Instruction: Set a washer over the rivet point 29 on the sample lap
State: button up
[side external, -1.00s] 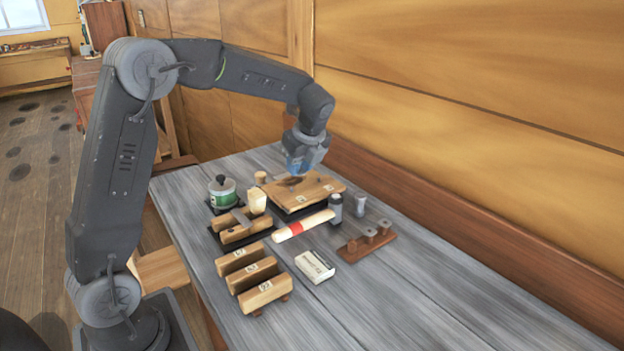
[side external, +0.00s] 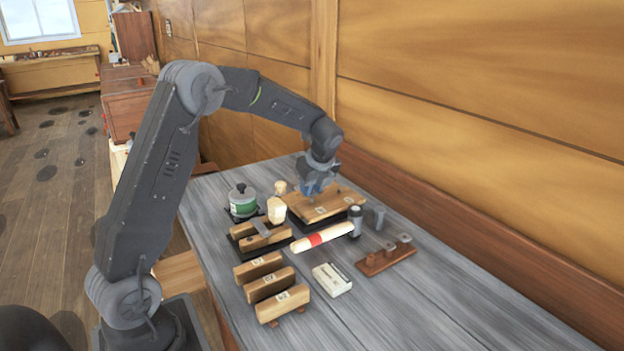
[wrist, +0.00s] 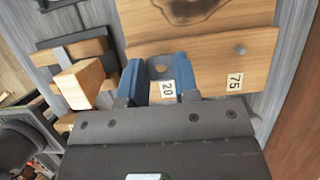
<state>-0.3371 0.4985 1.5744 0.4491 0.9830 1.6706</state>
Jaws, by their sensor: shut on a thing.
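The sample lap is a wooden board (side external: 345,197) on a dark base at the back of the bench. It also shows in the wrist view (wrist: 205,50), with a dark burn mark. One label (wrist: 234,81) reads 75, with a small metal rivet point (wrist: 240,49) beside it. Another label (wrist: 168,88) looks like 20 or 29; I cannot tell which. My gripper (wrist: 160,72) has its blue fingers shut on a grey washer (wrist: 157,61) with a hole, over or at the board near this label. Any rivet point under the washer is hidden, and contact is unclear.
A small rack (side external: 385,262) holds washers on posts at the right. The bench front right is clear.

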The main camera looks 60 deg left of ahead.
jog(key=shift+f, duration=0.25)
dwell(0.4)
jog(key=shift+f, duration=0.4)
jog(key=shift+f, duration=0.4)
dwell(0.4)
jog(key=o, duration=1)
jog(key=shift+r, duration=4.05)
